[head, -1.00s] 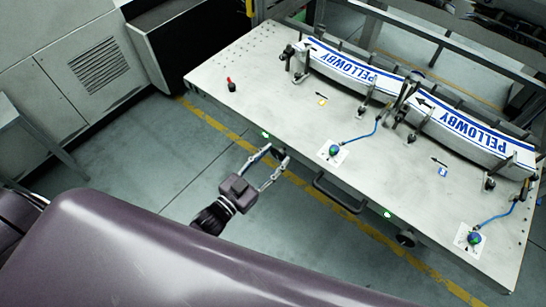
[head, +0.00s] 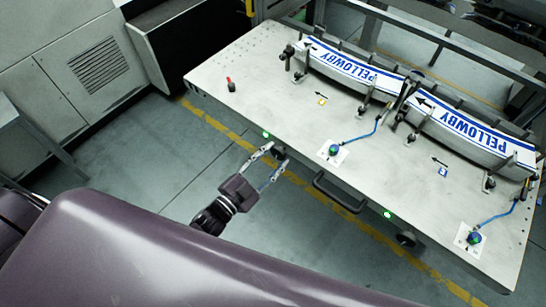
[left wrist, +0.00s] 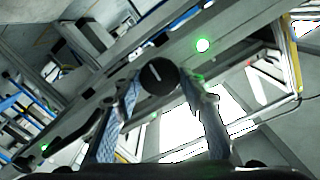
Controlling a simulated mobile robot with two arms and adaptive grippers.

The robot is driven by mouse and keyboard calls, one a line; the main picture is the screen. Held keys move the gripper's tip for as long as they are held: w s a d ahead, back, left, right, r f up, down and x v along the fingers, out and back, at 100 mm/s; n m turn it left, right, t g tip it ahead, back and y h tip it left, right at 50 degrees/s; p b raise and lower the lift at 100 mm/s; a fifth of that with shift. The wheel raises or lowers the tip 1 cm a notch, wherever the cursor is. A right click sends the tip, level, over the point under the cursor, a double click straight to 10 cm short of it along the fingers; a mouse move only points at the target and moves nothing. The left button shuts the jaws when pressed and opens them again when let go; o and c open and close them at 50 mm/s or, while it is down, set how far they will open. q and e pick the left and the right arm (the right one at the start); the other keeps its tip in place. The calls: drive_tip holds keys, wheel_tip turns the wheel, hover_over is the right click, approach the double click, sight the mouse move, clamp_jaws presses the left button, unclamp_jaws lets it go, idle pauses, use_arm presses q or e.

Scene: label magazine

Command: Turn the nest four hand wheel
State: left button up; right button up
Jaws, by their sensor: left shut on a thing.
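A black round hand wheel (head: 279,153) with a pale pointer line sits on the near front edge of the bench, beside a green light. It also shows in the left wrist view (left wrist: 158,77), between the fingertips. My left gripper (head: 270,160) reaches it from the front and is shut on it, one finger on each side. The fingers partly hide the wheel in the head view. I cannot read a nest number on it. My right gripper is not in view.
A second dark wheel (head: 406,239) is further right along the bench front (head: 225,75), with a green light (head: 388,214) near it. A black handle (head: 338,195) projects between the wheels. Curved label rails (head: 350,68) and clamps stand on top. Floor in front is clear.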

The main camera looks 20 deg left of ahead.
use_arm(q)
drive_tip(key=o, duration=1.2)
drive_tip(key=shift+c, duration=0.2)
drive_tip(key=v, duration=1.2)
drive_tip(key=s+a+f+n+g+y, duration=0.1)
drive_tip(key=s+f+n+g+y, duration=0.15)
drive_tip(key=f, duration=0.65)
drive_tip(key=s+a+f+n+g+y, duration=0.1)
drive_tip(key=s+f+g, duration=0.15)
drive_tip(key=f, duration=0.55)
drive_tip(key=s+a+f+n+g+y, duration=0.1)
drive_tip(key=s+a+f+n+g, duration=0.15)
drive_tip(key=f, duration=0.65)
drive_tip(key=s+f+n+g+y, duration=0.1)
drive_tip(key=s+f+g, duration=0.3)
drive_tip(key=s+f, duration=0.4)
drive_tip(key=s+f+n+g+y, duration=0.1)
drive_tip(key=s+f+g, duration=0.3)
drive_tip(key=s, duration=1)
wheel_tip(320, 180, down, 4)
drive_tip(key=shift+s+d+r, duration=0.15)
drive_tip(key=shift+s+d, duration=0.2)
drive_tip(key=shift+d, duration=0.05)
